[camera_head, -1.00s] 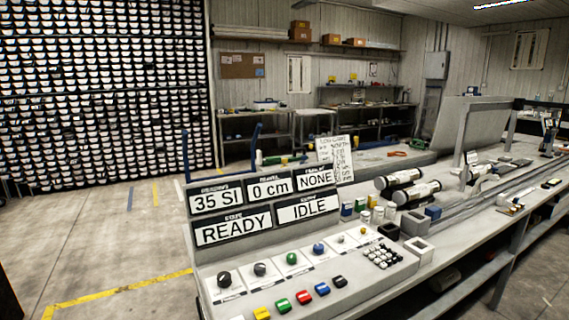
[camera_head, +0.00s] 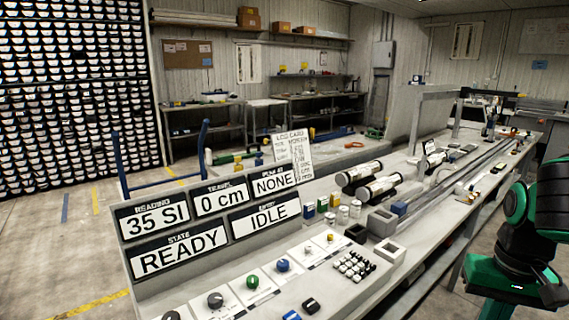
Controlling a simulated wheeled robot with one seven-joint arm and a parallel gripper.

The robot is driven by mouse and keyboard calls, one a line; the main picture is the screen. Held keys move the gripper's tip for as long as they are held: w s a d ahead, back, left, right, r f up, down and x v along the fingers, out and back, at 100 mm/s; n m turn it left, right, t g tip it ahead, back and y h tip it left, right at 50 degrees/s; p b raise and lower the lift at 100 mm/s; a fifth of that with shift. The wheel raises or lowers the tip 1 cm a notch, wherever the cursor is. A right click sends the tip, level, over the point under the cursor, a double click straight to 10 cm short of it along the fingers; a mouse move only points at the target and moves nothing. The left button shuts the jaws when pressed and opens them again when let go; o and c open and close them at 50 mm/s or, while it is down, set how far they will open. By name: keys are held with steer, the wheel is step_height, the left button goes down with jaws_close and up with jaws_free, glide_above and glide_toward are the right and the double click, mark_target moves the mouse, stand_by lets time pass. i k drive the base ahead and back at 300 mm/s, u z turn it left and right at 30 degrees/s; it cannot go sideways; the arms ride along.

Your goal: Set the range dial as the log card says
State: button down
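A row of dials runs along the console: a black dial (camera_head: 215,300), a green dial (camera_head: 252,282), a blue dial (camera_head: 282,265), a white one and a yellow one (camera_head: 330,238). Another black dial (camera_head: 171,316) is cut by the bottom edge. Their labels are unreadable, so I cannot tell which is the range dial. My green and black arm shows at the right edge, away from the console; no gripper fingers can be made out.
The display panel (camera_head: 165,261) reads 35 SI, 0 cm, NONE, READY and IDLE. A keypad (camera_head: 354,265), coloured buttons, small jars and core cylinders (camera_head: 377,188) crowd the bench. Open floor lies left of the bench and right of it.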

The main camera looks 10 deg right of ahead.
mark_target(252, 280)
steer(key=u, duration=1.7)
steer(key=k, duration=0.7)
steer(key=z, duration=1.25)
steer(key=i, duration=1)
